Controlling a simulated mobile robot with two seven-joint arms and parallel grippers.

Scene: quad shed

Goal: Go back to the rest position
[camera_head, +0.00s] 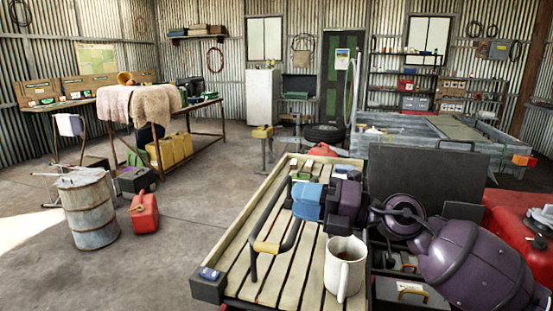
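My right arm comes in from the lower right in purple. Its gripper (325,202) is over the slatted wooden rack (237,262), at its right side. Blue block-like parts show at the gripper's front end. I cannot tell whether they are its fingers or something between them, nor whether the gripper is open or shut. A white mug (345,268) stands upright on the rack, nearer than the gripper and apart from it. My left gripper is out of view.
A dark bar with a wooden grip (266,247) rises from the rack left of my gripper. A dark panel (428,187) stands behind my arm, with red bodywork (510,212) at right. A drum (89,212) and red fuel can (144,213) stand left; the floor between is clear.

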